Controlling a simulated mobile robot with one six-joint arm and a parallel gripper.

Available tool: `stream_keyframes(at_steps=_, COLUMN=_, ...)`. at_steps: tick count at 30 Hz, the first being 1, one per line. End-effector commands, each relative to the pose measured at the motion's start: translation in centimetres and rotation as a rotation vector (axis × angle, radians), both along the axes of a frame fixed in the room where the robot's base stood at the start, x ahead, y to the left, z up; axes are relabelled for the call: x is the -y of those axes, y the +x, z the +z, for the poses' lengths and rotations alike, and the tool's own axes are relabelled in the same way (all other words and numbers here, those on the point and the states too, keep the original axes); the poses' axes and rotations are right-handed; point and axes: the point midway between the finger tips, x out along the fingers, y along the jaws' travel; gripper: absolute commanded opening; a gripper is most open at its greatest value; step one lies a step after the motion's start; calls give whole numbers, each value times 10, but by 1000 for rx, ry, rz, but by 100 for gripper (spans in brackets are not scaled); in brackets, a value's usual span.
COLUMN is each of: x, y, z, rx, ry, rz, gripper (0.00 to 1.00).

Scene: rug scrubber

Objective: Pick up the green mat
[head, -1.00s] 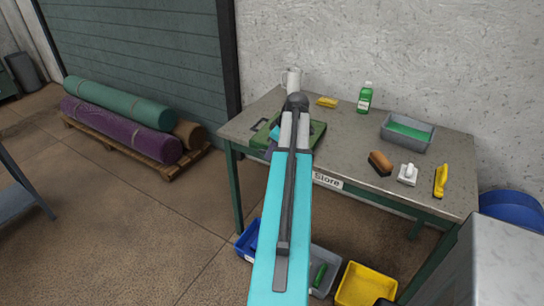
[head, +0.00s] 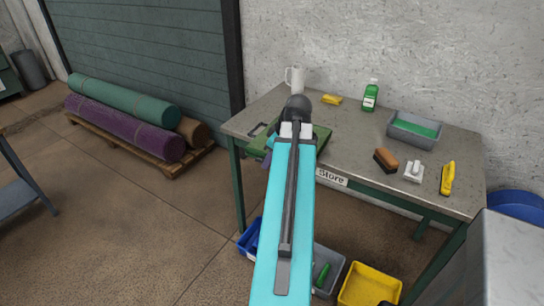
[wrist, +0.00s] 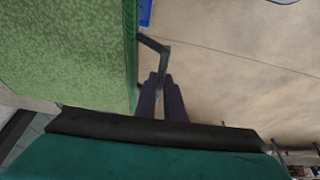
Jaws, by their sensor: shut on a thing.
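The green mat (head: 322,137) lies at the left front of the table, partly hidden behind my arm. In the wrist view, its textured green face (wrist: 65,50) fills the upper left. A dark handle (wrist: 155,45) stands out from its edge. My gripper (wrist: 162,80) is shut on this handle, with its two dark fingers close together around the bar. In the head view my arm hides most of the gripper. I cannot tell whether the mat still rests fully on the tabletop.
The table (head: 345,155) also holds a white jug (head: 296,79), yellow sponge (head: 331,99), green bottle (head: 370,96), grey tray (head: 391,124), brush (head: 385,161), white tool (head: 414,172) and yellow tool (head: 447,178). Bins (head: 369,288) stand below. Rolled rugs (head: 125,100) lie left; floor between is clear.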

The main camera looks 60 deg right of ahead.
Motion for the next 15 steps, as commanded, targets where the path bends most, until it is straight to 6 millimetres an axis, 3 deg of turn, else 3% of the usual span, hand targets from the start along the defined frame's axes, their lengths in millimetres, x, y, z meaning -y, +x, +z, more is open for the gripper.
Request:
stream_keyframes(at_steps=6, x=-31, y=-11, z=2, rx=1, ry=-2, rz=0, gripper=0)
stream_keyframes(at_steps=15, x=-45, y=-15, z=2, rx=2, ry=-3, rz=1, gripper=0)
